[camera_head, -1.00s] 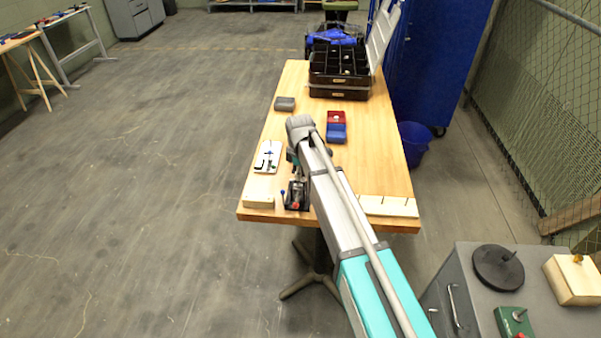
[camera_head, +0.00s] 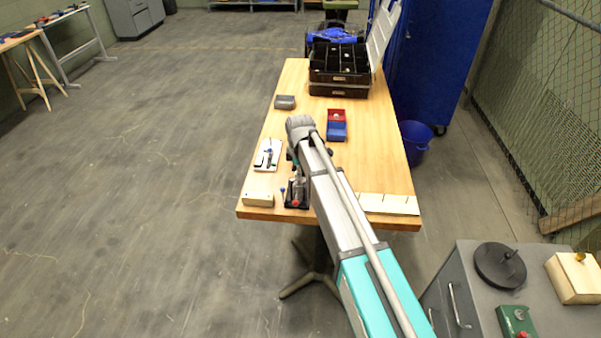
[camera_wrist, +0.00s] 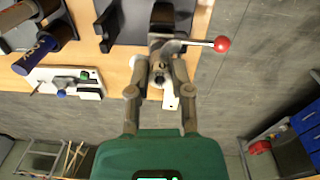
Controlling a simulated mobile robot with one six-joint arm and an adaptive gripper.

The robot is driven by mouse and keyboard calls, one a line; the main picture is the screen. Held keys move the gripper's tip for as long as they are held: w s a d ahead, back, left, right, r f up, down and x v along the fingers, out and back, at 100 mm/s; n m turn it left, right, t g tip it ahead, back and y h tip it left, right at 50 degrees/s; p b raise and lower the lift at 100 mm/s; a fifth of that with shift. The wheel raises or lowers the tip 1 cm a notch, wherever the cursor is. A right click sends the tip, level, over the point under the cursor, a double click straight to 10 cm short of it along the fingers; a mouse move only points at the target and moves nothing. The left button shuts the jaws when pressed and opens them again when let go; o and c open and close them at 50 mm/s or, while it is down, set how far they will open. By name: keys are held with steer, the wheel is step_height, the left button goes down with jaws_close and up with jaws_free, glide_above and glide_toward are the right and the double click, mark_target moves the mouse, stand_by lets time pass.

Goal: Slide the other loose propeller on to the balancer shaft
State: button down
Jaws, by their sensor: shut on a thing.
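My gripper (camera_wrist: 160,82) has its two fingers closed in on a small dark round part (camera_wrist: 158,76) with a pale metallic ring. It is too small to tell whether this is a propeller. The part is in line with a dark fixture (camera_wrist: 164,17) that has a metal lever ending in a red ball (camera_wrist: 222,44). I cannot tell whether they touch. A white board (camera_head: 262,165) with small blue and dark pieces lies left of my arm and also shows in the wrist view (camera_wrist: 40,76). I cannot clearly pick out a loose propeller or the balancer shaft.
A wooden block (camera_head: 258,200) sits at the table's front left corner, and a pale strip (camera_head: 388,204) at the front right. Red (camera_head: 336,116) and blue (camera_head: 337,132) bins, a grey box (camera_head: 285,102) and an open black organizer (camera_head: 340,90) are farther back. The table's right middle is clear.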

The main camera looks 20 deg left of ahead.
steer(key=shift+f+b, duration=0.6)
stand_by(0.3)
steer(key=shift+c, duration=2.2)
jaws_free()
steer(key=shift+s+r+p, duration=0.1)
steer(key=shift+r+p, duration=1.95)
